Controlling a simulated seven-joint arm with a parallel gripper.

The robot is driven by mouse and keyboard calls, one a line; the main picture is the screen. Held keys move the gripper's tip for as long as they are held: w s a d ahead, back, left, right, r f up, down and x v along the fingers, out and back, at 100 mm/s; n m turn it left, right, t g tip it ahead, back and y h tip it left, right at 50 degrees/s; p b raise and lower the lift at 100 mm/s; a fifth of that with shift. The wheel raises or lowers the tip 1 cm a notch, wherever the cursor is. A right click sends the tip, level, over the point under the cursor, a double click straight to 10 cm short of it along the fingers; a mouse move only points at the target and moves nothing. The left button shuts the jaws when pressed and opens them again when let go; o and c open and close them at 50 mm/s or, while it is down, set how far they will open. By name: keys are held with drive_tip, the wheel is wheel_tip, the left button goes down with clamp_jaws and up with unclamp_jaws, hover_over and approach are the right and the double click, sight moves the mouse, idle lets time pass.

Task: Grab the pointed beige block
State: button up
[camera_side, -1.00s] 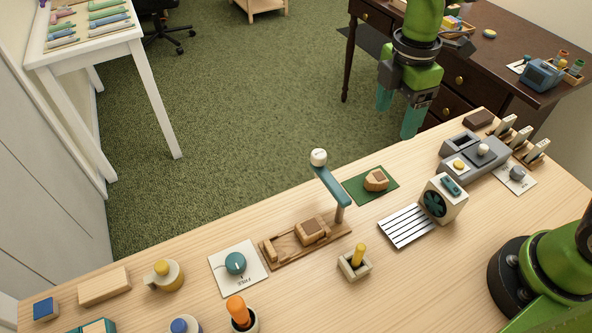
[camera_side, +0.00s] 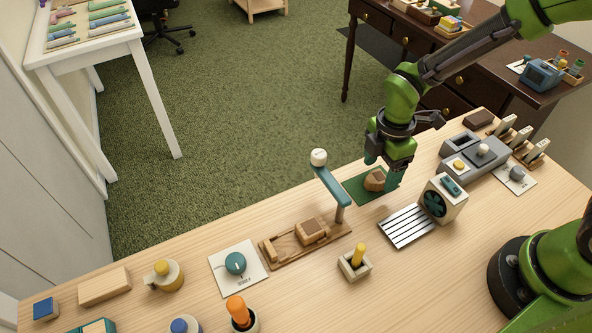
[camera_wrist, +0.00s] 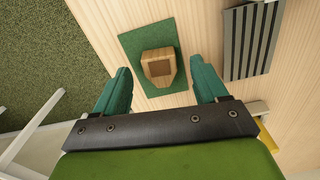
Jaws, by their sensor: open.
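The pointed beige block (camera_side: 374,180) lies on a dark green mat (camera_side: 356,193) on the wooden table. In the wrist view the block (camera_wrist: 158,66) has a brown square on its top face, and the mat (camera_wrist: 133,45) shows around it. My gripper (camera_side: 382,174) is low over the mat with its teal fingers apart. One finger is behind the block and the other is to its right in the side view. In the wrist view my gripper (camera_wrist: 160,84) has its fingertips to the left and right of the block, with gaps visible. Nothing is held.
A slatted metal plate (camera_side: 407,226) and a beige fan box (camera_side: 443,198) stand right of the mat. A teal arm on a post with a white knob (camera_side: 319,157) rises at the left. A grey console (camera_side: 475,155) is further right.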

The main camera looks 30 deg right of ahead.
drive_tip(key=shift+f, duration=0.95)
drive_tip(key=shift+c, duration=0.3)
drive_tip(key=c, duration=1.1)
drive_tip(key=shift+o, duration=0.2)
drive_tip(key=shift+r, duration=0.1)
